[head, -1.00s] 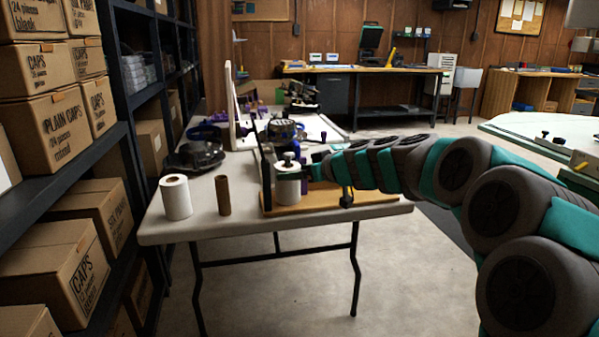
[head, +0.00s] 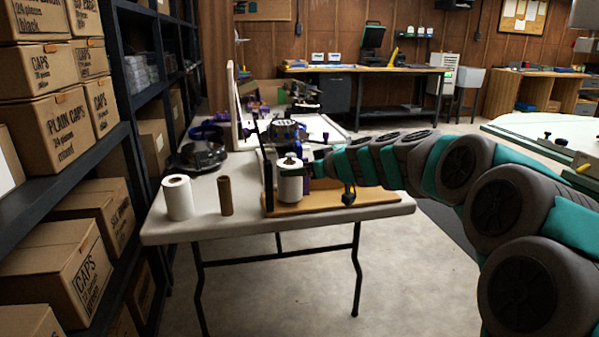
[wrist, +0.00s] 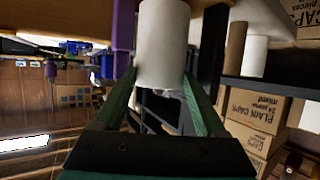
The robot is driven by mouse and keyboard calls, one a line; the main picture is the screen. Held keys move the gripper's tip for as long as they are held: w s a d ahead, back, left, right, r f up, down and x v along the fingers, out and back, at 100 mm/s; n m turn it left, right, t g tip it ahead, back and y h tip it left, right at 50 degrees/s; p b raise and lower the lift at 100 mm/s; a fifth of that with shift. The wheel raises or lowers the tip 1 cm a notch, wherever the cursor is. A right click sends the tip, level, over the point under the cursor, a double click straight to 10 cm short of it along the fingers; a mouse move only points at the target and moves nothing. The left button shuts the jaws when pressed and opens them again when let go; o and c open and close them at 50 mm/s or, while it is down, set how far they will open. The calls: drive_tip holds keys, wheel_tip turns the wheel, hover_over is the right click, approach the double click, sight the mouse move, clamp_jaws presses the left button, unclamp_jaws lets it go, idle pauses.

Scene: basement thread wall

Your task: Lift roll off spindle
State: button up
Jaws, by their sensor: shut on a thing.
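The white roll (head: 290,187) is upright at the wooden-based stand (head: 325,200) on the white table. A dark knob (head: 289,160) shows at its top. My gripper (head: 307,172) reaches it from the right and is shut on it. In the wrist view, the roll (wrist: 163,45) sits between the two green fingers of my gripper (wrist: 163,85). The spindle inside the roll is hidden, so I cannot tell how much of it is still in the core.
A second white roll (head: 177,198) and a brown cardboard tube (head: 225,196) stand on the table (head: 160,231) to the left. A dark upright plate (head: 267,183) stands just left of the held roll. Shelves with boxes (head: 80,275) line the left side.

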wheel_tip(320, 180, up, 13)
drive_tip(key=p, duration=0.2)
idle(1.1)
drive_tip(key=shift+r, duration=1.85)
